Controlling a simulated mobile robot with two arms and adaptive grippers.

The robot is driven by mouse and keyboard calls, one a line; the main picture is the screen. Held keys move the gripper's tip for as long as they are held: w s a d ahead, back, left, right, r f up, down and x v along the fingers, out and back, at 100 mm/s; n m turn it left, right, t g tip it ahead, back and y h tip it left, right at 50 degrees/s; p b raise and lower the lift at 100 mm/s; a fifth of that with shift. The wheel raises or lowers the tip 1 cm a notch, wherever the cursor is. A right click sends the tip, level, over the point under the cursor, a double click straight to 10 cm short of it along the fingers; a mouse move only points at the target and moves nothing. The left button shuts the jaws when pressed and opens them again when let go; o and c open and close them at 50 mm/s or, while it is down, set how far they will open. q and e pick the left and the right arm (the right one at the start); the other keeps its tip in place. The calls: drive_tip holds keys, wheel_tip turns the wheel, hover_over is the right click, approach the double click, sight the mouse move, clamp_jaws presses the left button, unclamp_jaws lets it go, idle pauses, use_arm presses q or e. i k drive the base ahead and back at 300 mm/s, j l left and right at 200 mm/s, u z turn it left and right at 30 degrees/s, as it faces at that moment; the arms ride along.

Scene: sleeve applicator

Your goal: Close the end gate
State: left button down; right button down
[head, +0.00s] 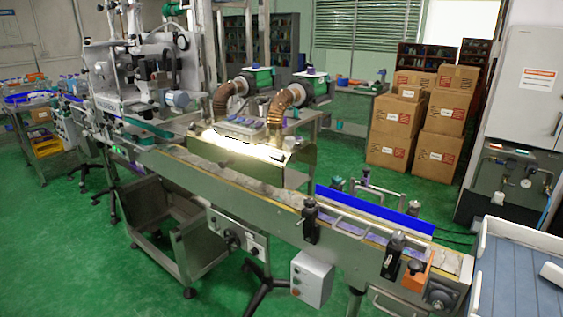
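A long green-grey conveyor (255,197) runs from the back left to the front right. At its near right end sits a small orange part (417,277) beside a black upright clamp (393,256). A grey end piece (452,268) with a round dark fitting closes off the corner of the frame. I cannot tell for certain which of these parts is the end gate, or whether it stands open. A blue guide rail (375,211) runs along the far side of the conveyor. Neither of my grippers is in view.
A white and blue tray-like unit (520,268) stands close to the conveyor's right end, with a narrow gap between. A grey control box (311,279) hangs at the conveyor's front. Cardboard boxes (405,125) are stacked behind. Green floor (90,260) is free at left.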

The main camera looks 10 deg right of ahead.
sight(413, 279)
drive_tip(key=z, duration=1.4)
